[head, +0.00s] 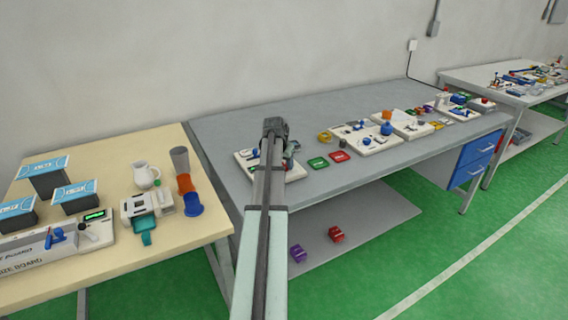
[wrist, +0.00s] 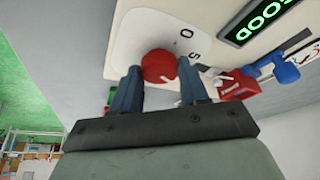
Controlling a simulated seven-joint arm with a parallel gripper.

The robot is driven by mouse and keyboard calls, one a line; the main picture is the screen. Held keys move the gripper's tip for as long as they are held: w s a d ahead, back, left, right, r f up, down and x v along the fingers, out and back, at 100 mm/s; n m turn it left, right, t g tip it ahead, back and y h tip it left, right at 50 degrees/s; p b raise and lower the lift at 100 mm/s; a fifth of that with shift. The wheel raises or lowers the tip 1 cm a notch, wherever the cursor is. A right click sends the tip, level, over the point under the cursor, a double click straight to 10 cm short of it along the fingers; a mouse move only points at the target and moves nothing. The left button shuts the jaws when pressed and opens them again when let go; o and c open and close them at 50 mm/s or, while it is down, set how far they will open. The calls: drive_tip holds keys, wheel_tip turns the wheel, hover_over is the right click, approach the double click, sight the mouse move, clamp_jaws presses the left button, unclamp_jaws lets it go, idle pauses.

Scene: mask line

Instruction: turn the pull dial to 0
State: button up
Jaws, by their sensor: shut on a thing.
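The pull dial is a round red knob (wrist: 160,66) on a white dial plate (wrist: 135,40) in the wrist view. The plate carries the marks 0 and 5 to the right of the knob. A small white pointer mark shows on the knob, but its exact reading is unclear. My gripper (wrist: 159,84) has one dark finger on each side of the knob and is shut on it. In the head view my gripper (head: 275,128) is over the white board (head: 293,173) at the left end of the grey table; my arm hides the dial there.
A display (wrist: 262,18) reading GOOD in green sits beside the dial. A red part (wrist: 238,84) and a blue part (wrist: 285,69) stand close to the right finger. Green (head: 318,163) and red (head: 340,156) pieces lie right of the board on the grey table.

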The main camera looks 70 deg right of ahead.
drive_tip(key=n+t, duration=0.2)
drive_tip(key=n, duration=0.2)
drive_tip(key=shift+s+n, duration=0.15)
drive_tip(key=shift+n, duration=0.25)
drive_tip(key=n+t, duration=0.1)
drive_tip(key=n, duration=0.1)
drive_tip(key=n+t+y, duration=0.1)
drive_tip(key=n, duration=0.2)
drive_tip(key=shift+s+d, duration=0.15)
drive_tip(key=n+y, duration=0.1)
drive_tip(key=n, duration=0.1)
drive_tip(key=n+t, duration=0.1)
drive_tip(key=n, duration=0.2)
drive_tip(key=shift+d+y, duration=0.15)
drive_tip(key=shift+y, duration=0.25)
drive_tip(key=n+y, duration=0.1)
drive_tip(key=n, duration=0.3)
drive_tip(key=shift+s+n+y, duration=0.1)
drive_tip(key=shift+n+y, duration=0.3)
drive_tip(key=o, duration=1)
